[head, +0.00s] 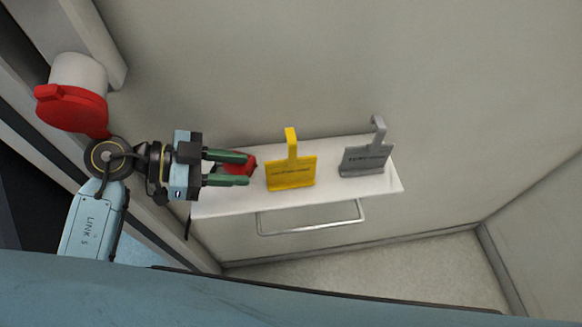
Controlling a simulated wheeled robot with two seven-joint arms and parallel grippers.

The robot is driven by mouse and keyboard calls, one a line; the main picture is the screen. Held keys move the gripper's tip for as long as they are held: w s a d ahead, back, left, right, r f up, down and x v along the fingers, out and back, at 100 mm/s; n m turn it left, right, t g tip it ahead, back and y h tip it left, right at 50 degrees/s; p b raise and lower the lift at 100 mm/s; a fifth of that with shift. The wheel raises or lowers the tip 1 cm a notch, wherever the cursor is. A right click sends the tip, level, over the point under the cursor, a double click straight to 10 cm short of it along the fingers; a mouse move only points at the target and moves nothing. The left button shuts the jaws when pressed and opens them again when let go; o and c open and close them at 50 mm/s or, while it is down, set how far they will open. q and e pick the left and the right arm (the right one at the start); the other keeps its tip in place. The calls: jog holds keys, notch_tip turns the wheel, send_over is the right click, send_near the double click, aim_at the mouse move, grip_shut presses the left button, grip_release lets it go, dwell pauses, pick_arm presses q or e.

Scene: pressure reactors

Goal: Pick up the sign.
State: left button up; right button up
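Three hooked signs stand on a white wall shelf (345,192): a red one (238,168) at the left, a yellow one (291,174) in the middle and a grey one (366,158) at the right. My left gripper (247,169) comes in from the left with its two green fingers apart. It is over the red sign, which shows between and behind the fingers and is partly hidden by them. I cannot tell whether the fingers touch it. The yellow sign is just right of the fingertips. My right gripper is not in view.
A metal rail (310,228) hangs under the shelf's front edge. A red-and-white fixture (75,95) sticks out at the upper left, close to my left arm. A plain wall stands behind the shelf. The floor (400,275) below the rail looks clear.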

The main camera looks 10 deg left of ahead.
aim_at(268, 184)
pick_arm(q)
jog(key=shift+w+d, duration=0.1)
jog(key=shift+d, duration=0.25)
jog(key=x, duration=0.5)
jog(key=shift+w+d, duration=0.1)
jog(key=shift+d, duration=0.2)
jog(key=shift+c, duration=0.2)
grip_shut()
